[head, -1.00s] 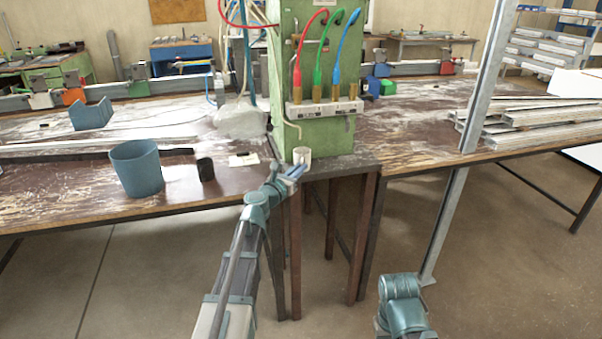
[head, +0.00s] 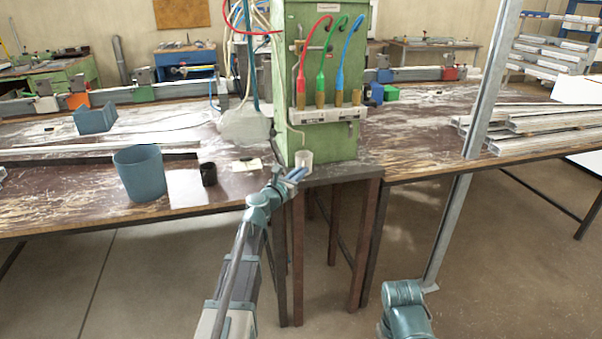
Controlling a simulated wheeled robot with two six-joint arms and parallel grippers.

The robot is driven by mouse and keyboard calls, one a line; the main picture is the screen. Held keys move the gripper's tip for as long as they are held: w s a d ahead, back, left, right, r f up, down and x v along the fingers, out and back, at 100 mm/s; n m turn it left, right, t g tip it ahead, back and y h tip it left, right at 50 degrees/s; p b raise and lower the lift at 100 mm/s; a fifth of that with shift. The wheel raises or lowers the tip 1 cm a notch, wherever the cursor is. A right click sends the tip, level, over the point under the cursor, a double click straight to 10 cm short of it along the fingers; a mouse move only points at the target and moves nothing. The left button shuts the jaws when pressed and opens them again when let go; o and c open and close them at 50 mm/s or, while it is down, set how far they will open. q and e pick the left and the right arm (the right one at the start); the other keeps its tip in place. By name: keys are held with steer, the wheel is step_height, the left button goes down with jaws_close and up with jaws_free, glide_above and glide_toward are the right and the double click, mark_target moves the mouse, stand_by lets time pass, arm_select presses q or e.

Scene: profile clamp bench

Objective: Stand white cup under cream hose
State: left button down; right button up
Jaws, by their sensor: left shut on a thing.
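The small white cup (head: 304,157) is at the foot of the green cabinet (head: 338,146), over the dark corner stand (head: 345,171). My left gripper (head: 297,173) is shut on the cup from the front and hides part of its lower side. I cannot tell whether the base touches the stand. The cream hose (head: 296,131) comes out of the cabinet's left side and bends down; its lower end shows just above the cup. My right gripper is not in view; only part of my right arm shows at the bottom right.
Red (head: 301,62), green (head: 327,68) and blue (head: 343,68) hoses run to a white manifold (head: 328,114) above the cup. A blue bin (head: 140,176) and a black cup (head: 208,173) stand on the left bench. A grey metal post (head: 452,215) rises to the right.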

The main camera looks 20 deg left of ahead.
arm_select(q)
steer(key=shift+a+f+b, duration=0.1)
steer(key=shift+f+b, duration=0.25)
stand_by(0.8)
steer(key=c, duration=0.9)
jaws_free()
steer(key=shift+s, duration=0.2)
steer(key=shift+s+a, duration=0.3)
steer(key=shift+s, duration=1.3)
steer(key=shift+s+a, duration=0.35)
steer(key=shift+s, duration=1.2)
steer(key=shift+s+a, duration=0.3)
steer(key=shift+s, duration=1.3)
